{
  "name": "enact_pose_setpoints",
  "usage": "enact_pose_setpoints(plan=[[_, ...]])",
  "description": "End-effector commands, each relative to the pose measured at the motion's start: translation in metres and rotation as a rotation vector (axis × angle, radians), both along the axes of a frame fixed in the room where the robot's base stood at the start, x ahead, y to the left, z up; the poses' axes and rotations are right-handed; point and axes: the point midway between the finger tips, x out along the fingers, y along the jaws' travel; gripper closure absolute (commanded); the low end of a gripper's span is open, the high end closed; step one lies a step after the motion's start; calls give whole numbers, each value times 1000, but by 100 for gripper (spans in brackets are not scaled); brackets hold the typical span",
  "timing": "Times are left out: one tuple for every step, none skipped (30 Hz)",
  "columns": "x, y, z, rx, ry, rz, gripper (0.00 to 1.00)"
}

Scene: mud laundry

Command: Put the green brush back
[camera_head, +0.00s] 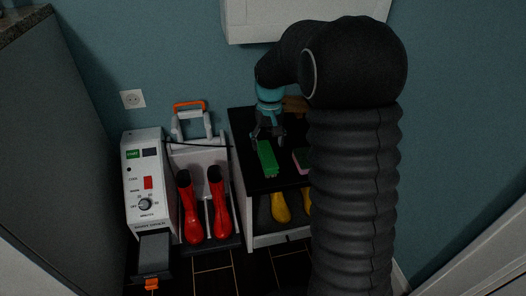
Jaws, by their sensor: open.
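The green brush (267,160) lies on the black top of a low cabinet (243,124), its long side running roughly front to back. My gripper (267,140) points down over the far end of the brush, with its fingers open. I cannot tell from this view whether the fingers touch the brush or stand around it. My arm hides the right part of the cabinet top.
A pink and green item (301,159) lies right of the brush, and a brown item (295,104) sits behind. Yellow boots (281,208) stand in the cabinet below. A white wall cabinet (255,22) hangs above.

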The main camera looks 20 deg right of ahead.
Motion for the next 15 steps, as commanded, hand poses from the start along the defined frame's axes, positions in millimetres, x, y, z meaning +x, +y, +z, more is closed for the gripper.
enact_pose_setpoints(plan=[[1, -1, 12, 1, -3, -1, 30], [1, -1, 18, 1, -3, -1, 30], [1, -2, 24, 2, -2, -1, 30], [2, -2, 29, 3, -1, -1, 30], [2, -2, 33, 3, 0, -1, 30], [2, -3, 38, 4, 0, -1, 30], [2, -3, 42, 5, 1, -1, 30], [2, -3, 45, 5, 2, -1, 30], [3, -4, 48, 6, 2, -1, 30], [3, -4, 50, 7, 2, -1, 30], [3, -5, 52, 7, 3, -1, 30], [3, -5, 54, 8, 4, -1, 30], [2, -6, 56, 9, 3, -1, 30], [1, -6, 58, 9, 1, -1, 30], [-2, -6, 62, 10, -5, -1, 30]])
